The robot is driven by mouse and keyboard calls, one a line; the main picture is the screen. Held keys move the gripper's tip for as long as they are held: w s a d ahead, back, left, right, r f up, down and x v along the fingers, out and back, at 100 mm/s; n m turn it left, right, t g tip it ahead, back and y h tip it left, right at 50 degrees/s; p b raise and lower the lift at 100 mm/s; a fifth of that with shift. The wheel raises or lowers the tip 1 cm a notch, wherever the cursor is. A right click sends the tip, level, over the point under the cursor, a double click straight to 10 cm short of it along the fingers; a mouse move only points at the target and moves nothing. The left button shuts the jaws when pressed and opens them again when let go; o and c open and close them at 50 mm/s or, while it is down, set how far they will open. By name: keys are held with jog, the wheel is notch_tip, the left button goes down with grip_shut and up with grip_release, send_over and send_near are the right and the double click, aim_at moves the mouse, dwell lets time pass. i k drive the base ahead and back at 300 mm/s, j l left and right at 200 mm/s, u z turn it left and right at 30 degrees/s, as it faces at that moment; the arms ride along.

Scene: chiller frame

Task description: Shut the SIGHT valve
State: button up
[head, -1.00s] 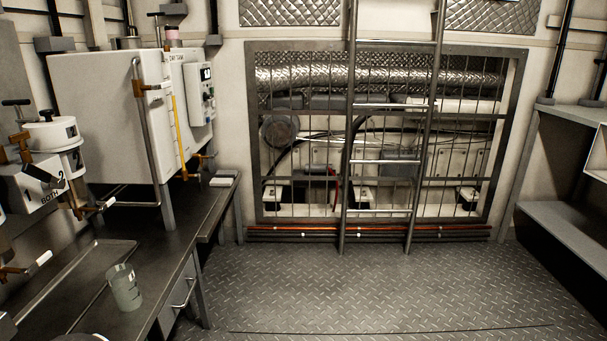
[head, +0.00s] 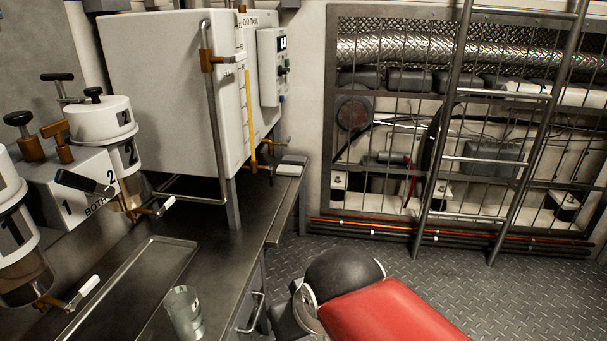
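The white day tank (head: 165,90) stands on the bench at upper left, with a yellow upright sight tube (head: 251,120) on its front side. Another brass fitting (head: 207,60) with a short handle is at the top of the grey pipe on the tank's near corner. No SIGHT label is readable, and I cannot tell whether either valve is open or shut. My gripper is not in view; a red and black link of my arm shows at bottom centre.
At left are two filter bowls, including bowl 2 (head: 128,160), with levers. A shallow tray (head: 165,262) and a clear beaker (head: 184,312) are on the bench (head: 225,262). A ladder (head: 438,150) stands before a barred grille. The patterned floor is open at right.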

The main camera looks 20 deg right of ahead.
aim_at(271, 168)
jog(key=i+l+z, duration=0.1)
jog(key=i, duration=0.25)
jog(key=i+l+z, duration=0.1)
jog(key=i+l, duration=0.2)
jog(key=i+l+u, duration=0.15)
jog(key=u, duration=0.25)
jog(key=i+l+u, duration=0.1)
jog(key=u, duration=0.25)
